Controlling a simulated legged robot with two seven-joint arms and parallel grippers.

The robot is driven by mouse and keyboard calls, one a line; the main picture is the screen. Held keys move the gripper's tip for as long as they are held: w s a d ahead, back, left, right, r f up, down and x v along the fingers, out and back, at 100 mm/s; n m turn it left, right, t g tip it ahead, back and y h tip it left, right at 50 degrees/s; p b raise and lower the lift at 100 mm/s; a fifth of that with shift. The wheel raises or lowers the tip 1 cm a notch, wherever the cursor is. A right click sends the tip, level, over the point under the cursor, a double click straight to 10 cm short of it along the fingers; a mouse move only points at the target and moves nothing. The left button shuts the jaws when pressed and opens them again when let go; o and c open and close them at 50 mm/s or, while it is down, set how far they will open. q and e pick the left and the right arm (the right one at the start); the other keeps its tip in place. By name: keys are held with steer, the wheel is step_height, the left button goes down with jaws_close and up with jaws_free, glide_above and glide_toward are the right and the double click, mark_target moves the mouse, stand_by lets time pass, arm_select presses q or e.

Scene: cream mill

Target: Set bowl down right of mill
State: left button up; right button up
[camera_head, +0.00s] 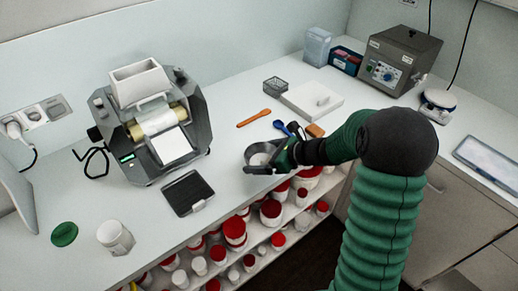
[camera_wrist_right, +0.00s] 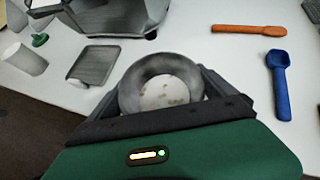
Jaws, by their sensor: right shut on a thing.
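The mill (camera_head: 155,120) is a grey machine with a white hopper and rollers, at the left of the bench in the head view. The small round metal bowl (camera_head: 262,154) is right of the mill, near the bench's front edge. My right gripper (camera_head: 270,166) is shut on the bowl. In the right wrist view the bowl (camera_wrist_right: 160,84) sits between the dark jaws, with some pale stuff inside. I cannot tell whether its base touches the bench. The mill's lower edge (camera_wrist_right: 100,14) shows at the top left there. My left gripper is not in view.
An orange spatula (camera_head: 254,118) and a blue scoop (camera_head: 282,127) lie beyond the bowl. A white jar (camera_head: 115,238) and green lid (camera_head: 64,234) stand front left. Red-lidded jars (camera_head: 235,232) fill the shelf below.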

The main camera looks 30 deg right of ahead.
steer(key=w+d, duration=0.1)
steer(key=w, duration=0.1)
steer(key=w+d, duration=0.1)
steer(key=w, duration=0.1)
steer(key=w+d+p, duration=0.1)
steer(key=w, duration=0.2)
steer(key=shift+f, duration=0.4)
step_height(320, 180, down, 3)
steer(key=shift+r, duration=0.1)
steer(key=shift+w+f, duration=0.1)
steer(key=shift+f, duration=0.3)
steer(key=shift+d, duration=0.1)
steer(key=o, duration=1.3)
steer(key=shift+r, duration=0.1)
steer(key=v, duration=1.2)
